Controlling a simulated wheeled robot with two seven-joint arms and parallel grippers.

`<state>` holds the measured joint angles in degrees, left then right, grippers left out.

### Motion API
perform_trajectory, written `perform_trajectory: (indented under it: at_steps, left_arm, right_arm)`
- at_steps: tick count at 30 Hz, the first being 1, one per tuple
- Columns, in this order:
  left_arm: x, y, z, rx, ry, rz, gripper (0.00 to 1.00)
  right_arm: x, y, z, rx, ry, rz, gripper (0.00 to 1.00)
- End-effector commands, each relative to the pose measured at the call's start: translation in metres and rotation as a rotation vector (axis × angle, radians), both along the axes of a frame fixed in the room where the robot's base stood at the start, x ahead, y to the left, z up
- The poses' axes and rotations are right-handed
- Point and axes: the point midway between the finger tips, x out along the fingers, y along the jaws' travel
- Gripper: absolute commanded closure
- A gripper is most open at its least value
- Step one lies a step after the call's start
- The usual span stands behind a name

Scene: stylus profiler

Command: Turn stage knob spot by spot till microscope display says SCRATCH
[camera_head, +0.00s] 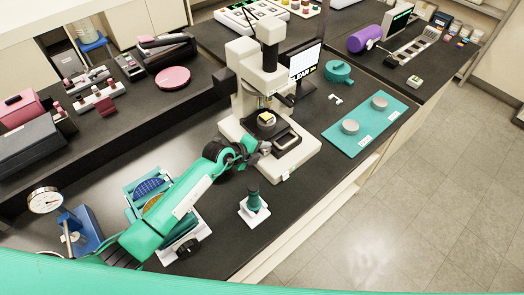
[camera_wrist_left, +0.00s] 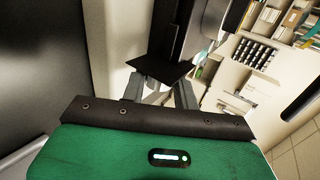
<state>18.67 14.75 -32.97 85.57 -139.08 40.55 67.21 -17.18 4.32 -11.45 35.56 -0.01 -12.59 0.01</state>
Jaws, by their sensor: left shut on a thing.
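The white microscope (camera_head: 243,90) stands on the dark bench. Its black stage (camera_head: 270,128) carries a small sample with a yellow top (camera_head: 267,117). The display (camera_head: 304,63) behind it shows a light picture above lettering that appears to read CLEAN, its left end partly covered. My left gripper (camera_head: 262,149) is shut at the near left side of the stage, where the stage knob is hidden by the fingers. In the left wrist view the fingers (camera_wrist_left: 160,94) close beneath a dark square plate (camera_wrist_left: 166,69); the gripped thing is barely visible. My right gripper is out of view.
A green-topped stamp-like piece (camera_head: 254,201) on a white base stands near my left arm. A teal mat (camera_head: 365,125) with two grey discs lies right of the microscope. A teal rack (camera_head: 150,190) and a dial gauge (camera_head: 45,200) stand at the left.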

Motion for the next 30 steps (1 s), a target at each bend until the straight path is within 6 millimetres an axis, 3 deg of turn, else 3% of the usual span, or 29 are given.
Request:
perform_trajectory:
  at_steps: [3,4,7,19,26,30]
  left_arm:
    - [0.0,0.001,0.0,0.001,0.0,0.001,0.93]
    - [0.0,0.001,0.0,0.002,0.001,0.001,0.66]
    - [0.0,0.001,0.0,0.002,0.001,0.001,0.48]
    - [-0.002,0.003,0.004,0.002,0.001,0.001,0.48]
    - [-0.016,0.017,0.021,0.002,0.002,0.001,0.48]
    - [-0.036,0.037,0.039,0.003,0.002,0.001,0.48]
  right_arm:
    - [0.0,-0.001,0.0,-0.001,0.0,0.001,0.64]
    - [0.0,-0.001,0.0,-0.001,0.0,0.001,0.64]
    - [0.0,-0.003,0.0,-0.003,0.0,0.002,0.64]
    - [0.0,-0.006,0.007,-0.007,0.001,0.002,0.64]
    - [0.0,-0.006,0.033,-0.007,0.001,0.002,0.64]
    - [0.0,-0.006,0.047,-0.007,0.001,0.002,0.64]
